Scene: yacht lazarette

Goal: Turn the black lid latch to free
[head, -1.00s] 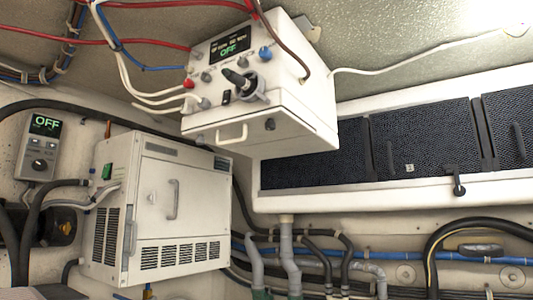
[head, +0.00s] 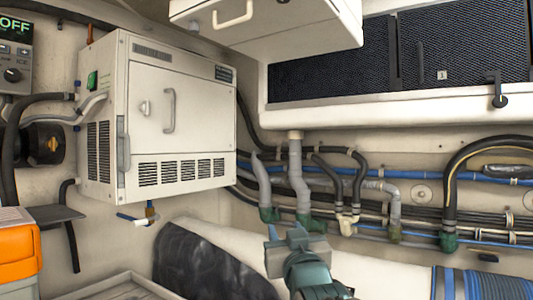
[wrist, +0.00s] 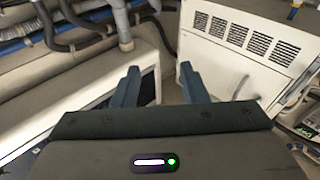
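A black latch (head: 498,94) hangs at the lower edge of a dark mesh panel, on the white frame at the upper right of the head view. It points downward. My gripper (head: 292,236) shows at the bottom middle of the head view, well below and left of this latch. In the wrist view my gripper (wrist: 159,76) has its two blue-grey fingers spread apart with nothing between them. The latch cannot be made out in the wrist view.
A white vented cabinet (head: 170,120) hangs at left; it also shows in the wrist view (wrist: 245,45). A white box (head: 275,30) overhangs at the top. Pipes and hoses (head: 300,180) line the wall. An orange case (head: 18,255) sits at lower left.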

